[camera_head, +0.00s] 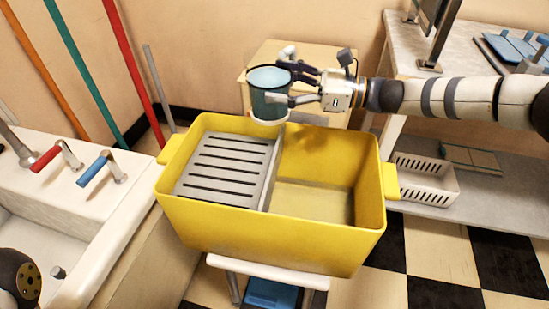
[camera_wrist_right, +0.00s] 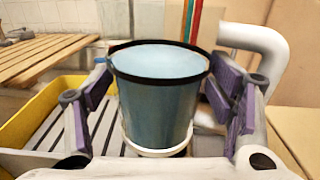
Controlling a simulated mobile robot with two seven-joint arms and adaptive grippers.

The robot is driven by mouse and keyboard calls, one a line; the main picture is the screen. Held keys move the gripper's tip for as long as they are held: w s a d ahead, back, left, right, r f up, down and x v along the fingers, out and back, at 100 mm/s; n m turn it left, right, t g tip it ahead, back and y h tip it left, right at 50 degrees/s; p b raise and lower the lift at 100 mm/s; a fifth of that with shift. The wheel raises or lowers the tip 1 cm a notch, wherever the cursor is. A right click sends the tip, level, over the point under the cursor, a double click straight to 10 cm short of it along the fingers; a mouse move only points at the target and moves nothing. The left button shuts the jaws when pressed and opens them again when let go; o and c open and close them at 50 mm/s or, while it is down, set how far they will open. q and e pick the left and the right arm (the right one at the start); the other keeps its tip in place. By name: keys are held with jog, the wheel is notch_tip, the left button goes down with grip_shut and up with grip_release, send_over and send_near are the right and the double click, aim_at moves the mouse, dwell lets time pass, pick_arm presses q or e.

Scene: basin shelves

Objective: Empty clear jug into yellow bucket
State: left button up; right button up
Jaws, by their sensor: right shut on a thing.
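The clear jug (camera_head: 270,96) is a see-through bluish vessel with a dark rim and a white base, and it holds pale blue liquid. My right gripper (camera_head: 292,85) is shut on it and holds it upright above the back edge of the yellow bucket (camera_head: 270,238). In the right wrist view the jug (camera_wrist_right: 158,95) stands between the two purple-padded fingers (camera_wrist_right: 160,105), its handle hidden or unclear. The bucket is a wide rectangular tub with a grey slotted tray (camera_head: 225,165) over its left half. Its right half is open. My left gripper does not show clearly.
A white sink with red (camera_head: 45,160) and blue (camera_head: 92,172) tap levers is at the left. Coloured poles lean on the back wall. A white basket (camera_head: 425,180) sits on the right shelf. The bucket rests on a white stand (camera_head: 268,270).

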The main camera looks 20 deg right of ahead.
jog(key=shift+n+g+y, duration=0.4)
jog(key=shift+n+g, duration=0.1)
jog(key=shift+g, duration=0.2)
jog(key=v, duration=0.7)
jog(key=shift+d+f, duration=0.1)
jog(key=shift+f, duration=0.05)
jog(key=shift+s+a+r+n+h, duration=0.15)
jog(key=shift+s+a+n+h, duration=0.2)
jog(key=shift+n, duration=0.45)
jog(key=shift+s+a+r+n+h, duration=0.2)
jog(key=shift+a+n+h, duration=0.15)
jog(key=shift+n, duration=0.45)
jog(key=shift+s+a+r+n+h, duration=0.15)
jog(key=shift+s+a+n+h, duration=0.2)
jog(key=shift+n, duration=0.45)
jog(key=shift+s+a+f+n+h, duration=0.25)
jog(key=shift+a+f+n+h, duration=0.15)
jog(key=shift+n, duration=0.2)
jog(key=shift+d, duration=0.1)
jog(key=shift+r+n+h, duration=0.45)
jog(key=shift+r+n, duration=0.1)
jog(key=shift+n, duration=0.15)
